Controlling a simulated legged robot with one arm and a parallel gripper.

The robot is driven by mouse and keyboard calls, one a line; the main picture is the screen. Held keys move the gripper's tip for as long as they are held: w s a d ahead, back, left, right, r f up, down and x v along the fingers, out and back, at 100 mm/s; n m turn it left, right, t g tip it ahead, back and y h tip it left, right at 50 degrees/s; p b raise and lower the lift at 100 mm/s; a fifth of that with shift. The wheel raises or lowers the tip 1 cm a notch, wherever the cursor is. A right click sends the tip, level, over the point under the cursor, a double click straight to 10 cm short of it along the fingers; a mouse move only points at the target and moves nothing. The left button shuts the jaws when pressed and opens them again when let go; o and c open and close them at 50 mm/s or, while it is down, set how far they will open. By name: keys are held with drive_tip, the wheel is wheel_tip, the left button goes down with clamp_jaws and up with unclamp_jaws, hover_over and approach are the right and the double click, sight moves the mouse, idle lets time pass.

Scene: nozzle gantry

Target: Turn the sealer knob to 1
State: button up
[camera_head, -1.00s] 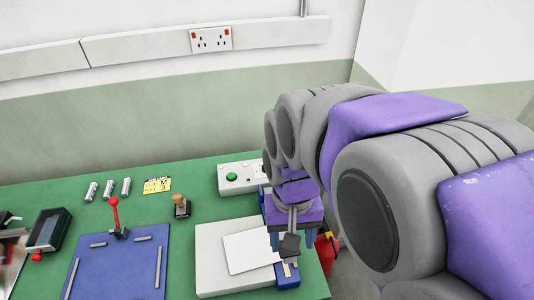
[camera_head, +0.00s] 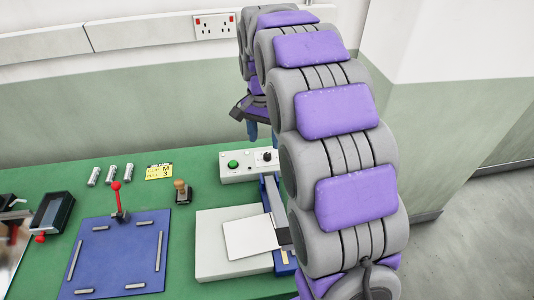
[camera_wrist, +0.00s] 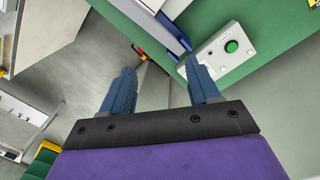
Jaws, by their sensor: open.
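The pale control box (camera_head: 235,173) stands at the back right of the green bench, with a green button (camera_head: 233,164) on its left and a black knob (camera_head: 266,156) on its right. The knob's setting is too small to read. My gripper (camera_head: 263,135) is above and behind the box's right end, apart from it, with its blue fingers open and empty. In the wrist view my gripper (camera_wrist: 159,66) shows both fingers spread.
A blue sealer with a grey arm (camera_head: 273,199) stands in front of the box, beside a pale block (camera_head: 215,266) bearing a white sheet (camera_head: 250,238). A wooden-handled stamp (camera_head: 182,192), a yellow card (camera_head: 159,172) and a blue board (camera_head: 115,255) lie further left.

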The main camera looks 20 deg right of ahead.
drive_tip(key=w+d+f+m, duration=0.2)
drive_tip(key=w, duration=0.3)
drive_tip(key=w+d+f+m, duration=0.1)
drive_tip(key=w+d+f, duration=0.1)
drive_tip(key=w, duration=0.4)
drive_tip(key=m, duration=0.5)
approach(267, 154)
drive_tip(key=shift+t, duration=0.4)
drive_tip(key=f, duration=0.3)
drive_tip(key=f+b, duration=0.1)
drive_tip(key=f, duration=0.2)
drive_tip(key=s+f+b, duration=0.1)
drive_tip(key=f, duration=0.2)
drive_tip(key=shift+d+f, duration=0.1)
drive_tip(key=shift+d, duration=0.05)
drive_tip(key=shift+c, duration=0.2)
drive_tip(key=c, duration=1)
